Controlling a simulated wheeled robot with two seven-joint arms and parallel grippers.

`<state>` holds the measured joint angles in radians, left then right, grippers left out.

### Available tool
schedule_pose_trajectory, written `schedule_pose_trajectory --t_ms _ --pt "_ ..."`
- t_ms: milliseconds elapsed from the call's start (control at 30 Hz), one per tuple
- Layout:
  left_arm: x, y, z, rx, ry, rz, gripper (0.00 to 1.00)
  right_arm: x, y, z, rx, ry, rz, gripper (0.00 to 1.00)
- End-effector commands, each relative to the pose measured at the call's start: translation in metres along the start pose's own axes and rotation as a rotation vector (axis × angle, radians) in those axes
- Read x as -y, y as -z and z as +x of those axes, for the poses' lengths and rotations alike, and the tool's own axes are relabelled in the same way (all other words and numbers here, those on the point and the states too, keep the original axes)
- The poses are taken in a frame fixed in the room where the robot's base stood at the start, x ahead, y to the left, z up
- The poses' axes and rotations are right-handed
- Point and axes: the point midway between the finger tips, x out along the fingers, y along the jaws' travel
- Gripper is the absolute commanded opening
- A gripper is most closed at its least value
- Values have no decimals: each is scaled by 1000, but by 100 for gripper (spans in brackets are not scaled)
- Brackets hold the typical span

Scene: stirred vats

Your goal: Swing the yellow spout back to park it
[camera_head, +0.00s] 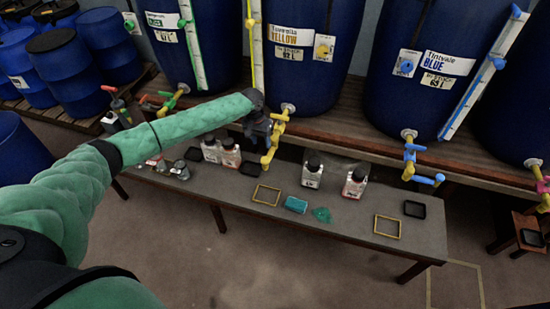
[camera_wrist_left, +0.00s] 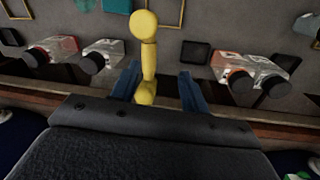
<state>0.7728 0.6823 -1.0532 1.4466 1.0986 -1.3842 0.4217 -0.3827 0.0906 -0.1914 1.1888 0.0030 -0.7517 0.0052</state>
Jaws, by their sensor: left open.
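The yellow spout (camera_head: 268,150) hangs from the yellow tap on the vat labelled yellow (camera_head: 305,45), over the bench. In the left wrist view the yellow spout (camera_wrist_left: 148,50) runs up between my two blue fingers, with a rounded joint and end at the top. My left gripper (camera_head: 262,134) is beside the spout in the head view. In the left wrist view my left gripper (camera_wrist_left: 160,88) is open, with one finger on each side of the spout and gaps showing. Whether either finger touches it I cannot tell. My right gripper is in neither view.
The bench (camera_head: 350,225) holds bottles (camera_head: 312,172), a second bottle (camera_head: 355,182), a yellow frame (camera_head: 266,195), a teal sponge (camera_head: 296,204) and a dark tray (camera_head: 414,209). The blue spout (camera_head: 425,179) hangs to the right. The floor in front is clear.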

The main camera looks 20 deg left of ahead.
Motion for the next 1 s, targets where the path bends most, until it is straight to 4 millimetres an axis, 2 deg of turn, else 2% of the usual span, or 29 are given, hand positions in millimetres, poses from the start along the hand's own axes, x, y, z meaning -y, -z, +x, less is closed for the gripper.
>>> schedule_pose_trajectory --t_ms 200,367,567,800,1000 --pt "-12 2 0 -3 -67 -117 45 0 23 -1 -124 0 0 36" --pt "-13 3 2 -7 -69 -165 45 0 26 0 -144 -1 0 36" --pt "-14 3 19 -6 -68 -167 45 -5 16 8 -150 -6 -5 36" --pt "-16 3 54 -6 -66 -167 45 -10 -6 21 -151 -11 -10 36" --pt "-18 4 73 -6 -67 -165 45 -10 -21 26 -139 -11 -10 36"
